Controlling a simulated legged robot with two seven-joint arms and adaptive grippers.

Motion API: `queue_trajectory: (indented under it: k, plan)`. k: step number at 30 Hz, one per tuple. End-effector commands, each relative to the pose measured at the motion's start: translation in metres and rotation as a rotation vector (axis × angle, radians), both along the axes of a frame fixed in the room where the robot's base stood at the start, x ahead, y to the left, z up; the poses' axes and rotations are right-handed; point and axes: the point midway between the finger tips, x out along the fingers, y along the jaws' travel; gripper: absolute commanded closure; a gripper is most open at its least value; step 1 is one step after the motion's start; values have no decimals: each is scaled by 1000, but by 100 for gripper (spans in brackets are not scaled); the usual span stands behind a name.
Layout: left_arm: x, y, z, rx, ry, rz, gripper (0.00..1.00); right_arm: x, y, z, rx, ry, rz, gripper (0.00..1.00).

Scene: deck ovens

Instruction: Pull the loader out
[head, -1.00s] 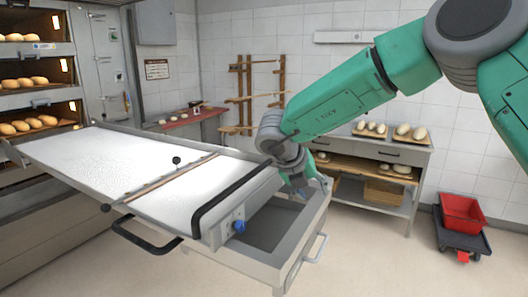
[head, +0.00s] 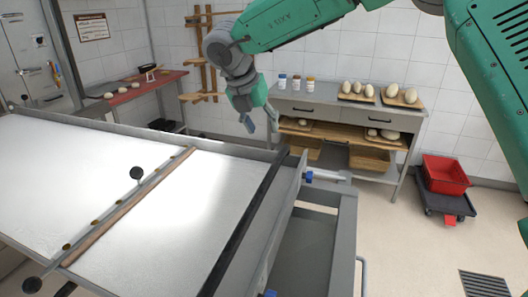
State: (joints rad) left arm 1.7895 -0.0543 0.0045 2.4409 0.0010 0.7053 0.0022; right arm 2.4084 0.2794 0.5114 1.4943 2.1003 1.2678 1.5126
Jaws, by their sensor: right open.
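The loader (head: 75,160) is a long tray with a white belt, a wooden crossbar (head: 130,205) and a black bar (head: 252,215) near its front end. It fills the left and lower middle of the head view. My right gripper (head: 248,122) is open and empty. It hangs in the picture just above the loader's far right corner, pointing down; I cannot tell that it touches anything. My left gripper is not in view.
A grey worktable (head: 325,118) with dough pieces stands behind. A red crate (head: 446,174) sits on a dark dolly at the right. A red-topped table (head: 115,101) stands at back left.

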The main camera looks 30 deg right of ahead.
Motion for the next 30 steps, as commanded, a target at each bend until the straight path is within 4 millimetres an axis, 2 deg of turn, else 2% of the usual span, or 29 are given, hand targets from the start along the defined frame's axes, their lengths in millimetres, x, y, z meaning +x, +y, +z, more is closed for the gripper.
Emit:
queue_trajectory:
  k: [8, 12, 18, 24, 30]
  plan:
    - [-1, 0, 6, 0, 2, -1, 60, 12, -16, -45, -3, 11, 0, 59]
    - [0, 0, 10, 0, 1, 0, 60, 16, -29, -74, -3, 12, 1, 59]
    - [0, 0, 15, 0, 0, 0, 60, 18, -45, -105, -2, 8, 2, 59]
    - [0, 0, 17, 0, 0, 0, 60, 20, -53, -123, -2, 9, 2, 59]
    - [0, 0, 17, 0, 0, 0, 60, 21, -54, -127, -1, 6, 2, 59]
